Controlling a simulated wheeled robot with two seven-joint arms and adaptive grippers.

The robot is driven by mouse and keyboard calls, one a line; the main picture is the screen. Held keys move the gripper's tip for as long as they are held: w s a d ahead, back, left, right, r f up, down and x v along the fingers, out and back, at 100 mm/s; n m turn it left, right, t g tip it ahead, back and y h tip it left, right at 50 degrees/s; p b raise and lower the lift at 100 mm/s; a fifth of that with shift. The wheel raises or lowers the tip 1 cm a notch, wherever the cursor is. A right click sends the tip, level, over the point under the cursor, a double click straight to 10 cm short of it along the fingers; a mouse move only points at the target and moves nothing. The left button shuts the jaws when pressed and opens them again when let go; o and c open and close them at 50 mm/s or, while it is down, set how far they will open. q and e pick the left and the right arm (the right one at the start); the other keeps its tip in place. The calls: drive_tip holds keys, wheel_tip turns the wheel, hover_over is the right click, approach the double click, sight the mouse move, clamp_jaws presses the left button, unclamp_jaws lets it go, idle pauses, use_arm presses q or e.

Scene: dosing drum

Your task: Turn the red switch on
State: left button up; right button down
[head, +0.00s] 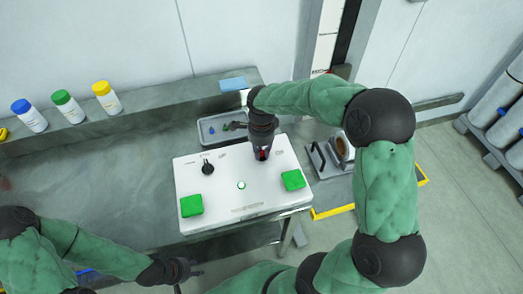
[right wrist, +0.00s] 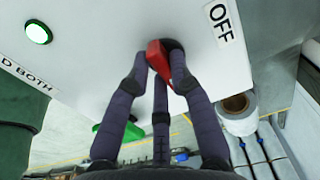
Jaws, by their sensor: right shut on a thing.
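The red switch (head: 262,154) is on the right part of the white control box (head: 222,165). In the head view my right gripper (head: 262,150) comes down over it and hides most of it. In the right wrist view the red switch (right wrist: 157,56) sits between the dark fingers of my right gripper (right wrist: 162,68), which is shut on it. An OFF label (right wrist: 220,22) is beside the switch's dark base. My left gripper (head: 190,271) is low in the head view, away from the box, and I cannot tell its finger opening.
The box also carries a black knob (head: 208,168), a lit green button (head: 241,185) and two green pads (head: 191,205) (head: 293,180). A grey tray (head: 212,128) with small items lies behind it. Capped bottles (head: 66,107) stand on the ledge at left. The bench (head: 110,190) left of the box is clear.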

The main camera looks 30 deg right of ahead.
sight(261, 153)
drive_tip(key=c, duration=1.1)
unclamp_jaws()
wheel_tip(261, 153, up, 12)
